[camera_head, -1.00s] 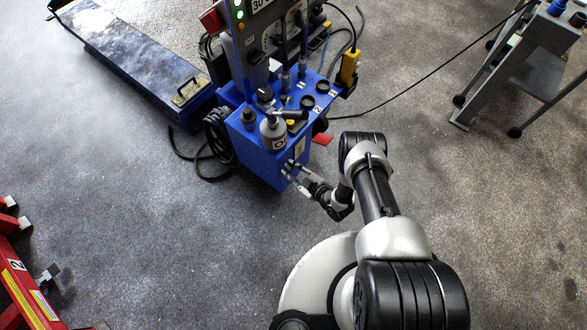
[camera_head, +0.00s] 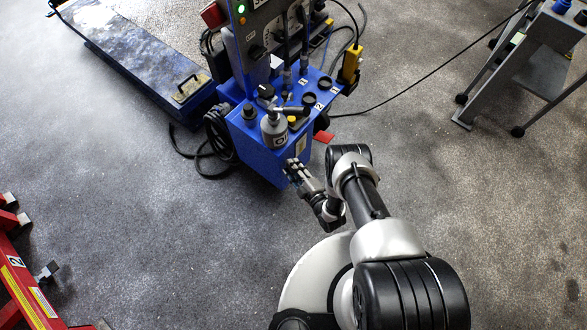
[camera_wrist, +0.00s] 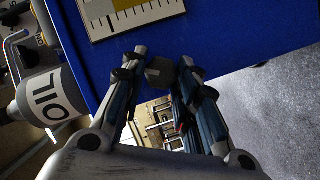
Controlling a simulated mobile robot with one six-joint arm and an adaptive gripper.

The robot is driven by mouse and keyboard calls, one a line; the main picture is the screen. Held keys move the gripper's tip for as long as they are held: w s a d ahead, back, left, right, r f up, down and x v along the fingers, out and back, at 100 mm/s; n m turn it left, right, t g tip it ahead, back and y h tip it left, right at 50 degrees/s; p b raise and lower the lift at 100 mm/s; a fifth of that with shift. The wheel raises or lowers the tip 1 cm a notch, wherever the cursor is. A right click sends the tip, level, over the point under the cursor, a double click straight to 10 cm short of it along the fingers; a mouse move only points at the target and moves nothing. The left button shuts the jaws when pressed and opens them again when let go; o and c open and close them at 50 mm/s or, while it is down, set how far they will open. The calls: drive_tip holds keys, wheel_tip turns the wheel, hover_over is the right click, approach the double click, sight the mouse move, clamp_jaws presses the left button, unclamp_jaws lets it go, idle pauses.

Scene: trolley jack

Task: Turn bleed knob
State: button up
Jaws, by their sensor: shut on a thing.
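The bleed knob (camera_wrist: 160,72) is a small dark faceted knob on the side of the blue hydraulic unit (camera_head: 268,165). In the wrist view it sits between my fingertips, just below a level scale on the blue wall. My gripper (camera_wrist: 162,68) is shut on the knob, with one finger on each side. In the head view my gripper (camera_head: 291,167) reaches the unit's front face from the lower right, and its fingers hide the knob.
A grey oil bottle (camera_head: 275,128) stands on top of the unit, close to my gripper. A blue platform (camera_head: 130,50) lies behind left, a red jack (camera_head: 25,270) at lower left. Open floor lies between.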

idle(0.3)
drive_tip(key=o, duration=1.1)
drive_tip(key=shift+c, duration=0.2)
drive_tip(key=v, duration=1.2)
drive_tip(key=shift+r, duration=0.15)
